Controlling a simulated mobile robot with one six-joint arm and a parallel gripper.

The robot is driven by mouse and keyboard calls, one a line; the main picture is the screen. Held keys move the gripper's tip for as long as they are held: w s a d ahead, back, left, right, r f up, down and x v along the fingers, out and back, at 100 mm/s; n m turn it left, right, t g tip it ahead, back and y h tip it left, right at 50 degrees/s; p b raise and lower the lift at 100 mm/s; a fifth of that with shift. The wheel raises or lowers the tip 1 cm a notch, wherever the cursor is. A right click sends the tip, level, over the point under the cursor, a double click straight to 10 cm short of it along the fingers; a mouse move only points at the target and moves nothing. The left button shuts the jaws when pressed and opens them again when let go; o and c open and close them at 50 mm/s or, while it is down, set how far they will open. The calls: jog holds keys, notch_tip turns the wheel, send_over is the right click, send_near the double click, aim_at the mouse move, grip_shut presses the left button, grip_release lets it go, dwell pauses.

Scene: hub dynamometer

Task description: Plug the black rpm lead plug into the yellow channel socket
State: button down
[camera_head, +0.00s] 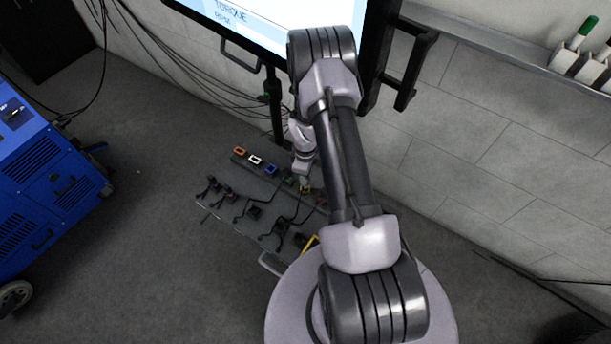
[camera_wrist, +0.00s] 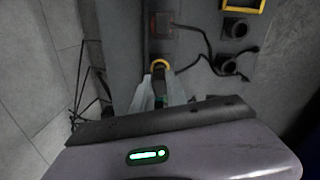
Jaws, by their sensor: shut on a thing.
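The yellow channel socket (camera_head: 305,189) sits in a row of coloured sockets on the low grey bench, partly hidden by my arm. In the wrist view its yellow rim (camera_wrist: 161,63) shows just beyond my fingertips. My gripper (camera_wrist: 160,90) is shut on the black rpm lead plug, a small dark body (camera_wrist: 159,88) mostly hidden between the pale fingers. The plug end is at the yellow rim; I cannot tell how far it is in. In the head view my gripper (camera_head: 302,176) is over the socket row.
Orange (camera_head: 239,151), white (camera_head: 255,160), blue (camera_head: 271,169) and green (camera_head: 289,180) sockets lie left of the yellow one; a red socket (camera_head: 322,200) lies right. Several black plugs with leads cover the bench. A screen (camera_head: 270,22) stands behind; a blue cabinet (camera_head: 45,180) is left.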

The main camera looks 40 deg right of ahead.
jog(key=shift+f+b, duration=1.05)
jog(key=shift+f, duration=0.3)
jog(key=c, duration=1.3)
grip_release()
jog(key=shift+o, duration=0.2)
notch_tip(320, 180, up, 4)
jog(key=shift+f+p, duration=0.25)
jog(key=shift+p, duration=0.9)
jog(key=shift+s+a+r+p, duration=0.3)
jog(key=shift+s+r+p, duration=0.1)
jog(key=shift+s, duration=0.25)
jog(key=s+a+p, duration=0.3)
jog(key=s+a, duration=0.3)
jog(key=s, duration=0.7)
jog(key=shift+a+r+p, duration=0.2)
jog(key=shift+r+p, duration=0.1)
jog(key=shift+r, duration=0.05)
jog(key=shift+r, duration=0.1)
